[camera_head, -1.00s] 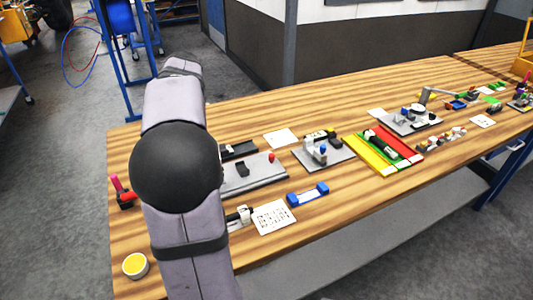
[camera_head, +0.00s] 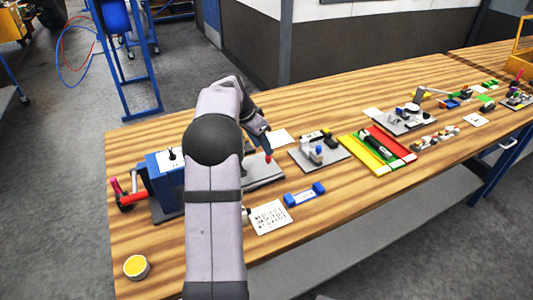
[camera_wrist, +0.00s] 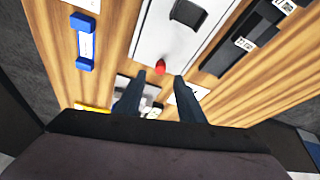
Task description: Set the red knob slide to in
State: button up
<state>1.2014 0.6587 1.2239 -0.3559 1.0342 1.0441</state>
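The red knob (camera_head: 268,157) stands at the right end of a grey plate (camera_head: 266,174) on the bench. In the wrist view the red knob (camera_wrist: 160,67) lies between and just past my fingertips, near the plate's end. A dark block (camera_wrist: 188,14) sits farther along the plate. My gripper (camera_wrist: 160,76) is open, with a finger on each side of the knob in the picture; I cannot tell whether either touches it. In the head view my arm hides most of the plate, and only part of my gripper shows, just above the knob.
A blue box with a red handle (camera_head: 165,180) stands left of my arm. A blue bar (camera_head: 306,195) and a printed card (camera_head: 270,217) lie in front. A grey fixture (camera_head: 320,152) and yellow, red and green trays (camera_head: 392,142) stand to the right. A yellow-topped cup (camera_head: 136,267) is front left.

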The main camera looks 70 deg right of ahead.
jog(key=shift+p+x, duration=0.8)
jog(key=shift+x, duration=2.2)
grip_shut()
